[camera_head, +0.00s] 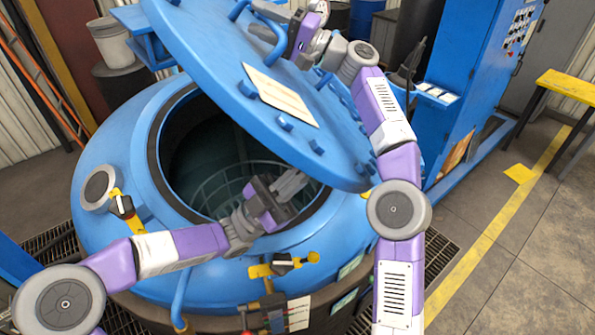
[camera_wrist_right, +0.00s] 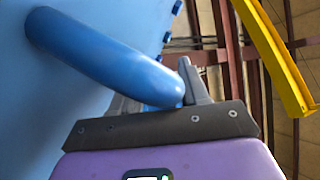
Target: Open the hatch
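The round blue hatch (camera_head: 215,70) is tilted up over the furnace mouth, its near right edge low over the rim. The furnace opening (camera_head: 215,150) shows dark inside, with a pale basket-like frame. My right gripper (camera_head: 272,20) is at the hatch's upper handle (camera_head: 268,42). In the right wrist view, the blue handle (camera_wrist_right: 110,62) runs between the fingers of the right gripper (camera_wrist_right: 160,95), which look closed around it; the contact is partly hidden. My left gripper (camera_head: 290,186) hangs over the opening near the front rim, empty; its finger gap is unclear.
Yellow clamps (camera_head: 282,264) and (camera_head: 125,210) sit on the furnace's blue body (camera_head: 110,150). A blue control cabinet (camera_head: 480,70) stands at the right. A yellow bench (camera_head: 568,85) is farther right. A white bucket (camera_head: 112,42) stands at the back left.

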